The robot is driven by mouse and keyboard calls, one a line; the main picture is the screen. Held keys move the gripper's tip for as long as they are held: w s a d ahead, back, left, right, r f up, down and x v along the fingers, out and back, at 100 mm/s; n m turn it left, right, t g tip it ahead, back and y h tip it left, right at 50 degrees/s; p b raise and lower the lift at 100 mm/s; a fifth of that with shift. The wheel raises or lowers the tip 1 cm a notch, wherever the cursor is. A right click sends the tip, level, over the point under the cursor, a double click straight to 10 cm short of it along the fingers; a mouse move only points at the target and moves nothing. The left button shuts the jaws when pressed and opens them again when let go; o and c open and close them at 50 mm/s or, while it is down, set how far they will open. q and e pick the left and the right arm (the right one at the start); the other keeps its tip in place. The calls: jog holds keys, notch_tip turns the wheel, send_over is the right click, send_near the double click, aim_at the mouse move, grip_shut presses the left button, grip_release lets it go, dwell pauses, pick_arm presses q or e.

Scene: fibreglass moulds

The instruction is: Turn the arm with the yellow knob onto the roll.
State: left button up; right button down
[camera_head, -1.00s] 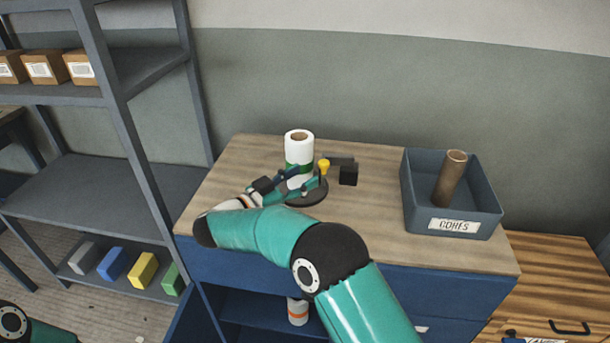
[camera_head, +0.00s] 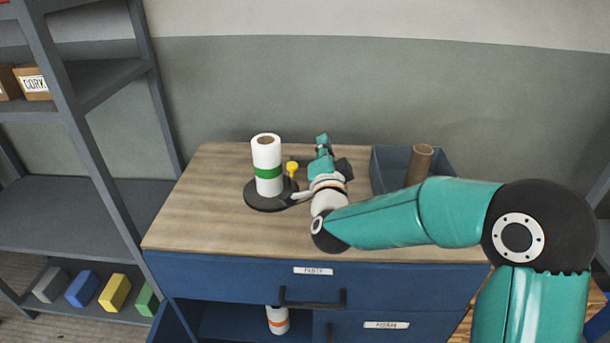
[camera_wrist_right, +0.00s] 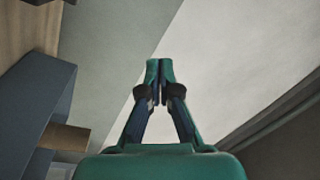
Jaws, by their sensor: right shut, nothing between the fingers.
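The roll (camera_head: 267,157) is white with a green band and stands upright on a round dark base (camera_head: 257,203) on the wooden worktop. The yellow knob (camera_head: 292,167) stands just right of the roll. The arm that carries it is mostly hidden behind my wrist; a dark part (camera_head: 343,167) shows beyond my gripper. My right gripper (camera_head: 323,140) is right of the knob, pointing away and up. In the right wrist view its fingers (camera_wrist_right: 158,70) meet with nothing between them. I cannot tell whether it touches the arm. My left gripper is not in view.
A grey-blue bin (camera_head: 390,165) with a brown cardboard tube (camera_head: 419,164) stands right of my gripper, partly behind my right arm. A grey shelf rack (camera_head: 95,125) is at the left. The worktop's left front (camera_head: 200,225) is clear.

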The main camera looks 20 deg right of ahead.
jog(key=s+a+f+m+g+y, duration=0.1)
jog(key=s+f+y, duration=0.45)
jog(key=s, duration=0.55)
jog(key=y+p, duration=0.1)
jog(key=p, duration=0.2)
send_near(294, 166)
jog(key=w+d, duration=0.5)
jog(key=w+a, duration=0.2)
jog(key=a, duration=0.1)
jog(key=shift+a+f+p, duration=0.1)
jog(key=shift+f+p, duration=0.25)
jog(key=shift+f, duration=0.05)
jog(key=w+a+b, duration=0.1)
jog(key=b, duration=0.3)
jog(key=shift+w+a+f+b, duration=0.15)
jog(key=shift+a+f+b, duration=0.1)
jog(key=shift+b, duration=0.1)
jog(key=shift+r, duration=0.4)
